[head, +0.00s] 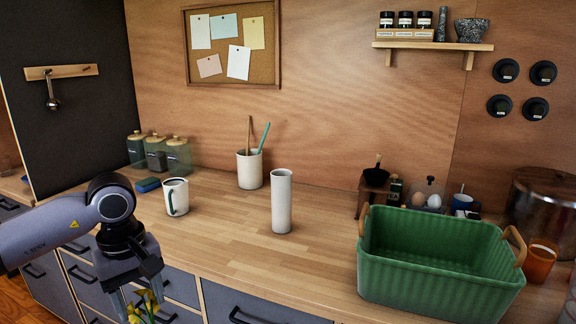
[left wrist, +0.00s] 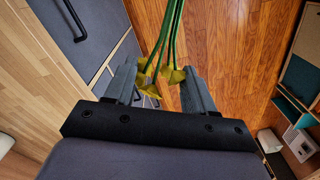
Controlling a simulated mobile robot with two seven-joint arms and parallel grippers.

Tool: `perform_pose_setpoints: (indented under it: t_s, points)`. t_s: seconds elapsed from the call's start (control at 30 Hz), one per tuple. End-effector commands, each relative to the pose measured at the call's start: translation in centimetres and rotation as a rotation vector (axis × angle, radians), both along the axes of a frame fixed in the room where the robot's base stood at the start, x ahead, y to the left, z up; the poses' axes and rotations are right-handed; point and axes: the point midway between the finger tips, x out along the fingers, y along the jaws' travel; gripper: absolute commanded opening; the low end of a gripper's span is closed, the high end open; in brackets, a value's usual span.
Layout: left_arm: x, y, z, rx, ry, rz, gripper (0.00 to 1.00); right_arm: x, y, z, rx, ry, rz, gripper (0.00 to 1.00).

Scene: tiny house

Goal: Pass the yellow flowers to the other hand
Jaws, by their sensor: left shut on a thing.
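The yellow flowers (head: 148,306) show at the bottom left of the head view, partly cut off by the picture's edge. My left gripper (head: 138,300) points down in front of the counter's drawers and is shut on them. In the left wrist view the yellow flower heads (left wrist: 160,76) are between the fingers of my left gripper (left wrist: 165,80), and green stems run up out of the picture. My right gripper is in neither view.
The wooden counter (head: 230,230) carries a white mug (head: 175,197), a tall white vase (head: 281,200), a utensil crock (head: 250,170) and a large green basket (head: 430,285) at the right. The counter between mug, vase and basket is clear. Drawers (head: 255,308) lie below.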

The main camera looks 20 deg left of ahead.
Motion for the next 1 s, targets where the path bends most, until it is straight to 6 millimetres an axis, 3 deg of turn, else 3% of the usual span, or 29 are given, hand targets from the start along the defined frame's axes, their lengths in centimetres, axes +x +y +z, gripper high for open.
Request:
perform_pose_setpoints:
  t_s: [0.03,0.23,0.5,0.7,1.0]
  points:
    - [0.7,-1.7,-0.3,-0.006,-0.006,-0.090,0.25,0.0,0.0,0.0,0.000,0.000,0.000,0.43]
    - [2.9,-7.8,-1.0,-0.003,-0.006,-0.462,0.25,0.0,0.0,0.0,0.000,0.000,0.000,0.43]
    - [4.9,-15.3,-0.1,0.002,-0.002,-0.919,0.25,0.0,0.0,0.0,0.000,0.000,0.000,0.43]
    - [5.3,-18.1,0.5,0.000,0.001,-1.097,0.25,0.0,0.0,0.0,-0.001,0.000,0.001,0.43]
    - [5.4,-18.9,0.7,-0.002,0.002,-1.135,0.25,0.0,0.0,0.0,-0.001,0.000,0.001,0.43]
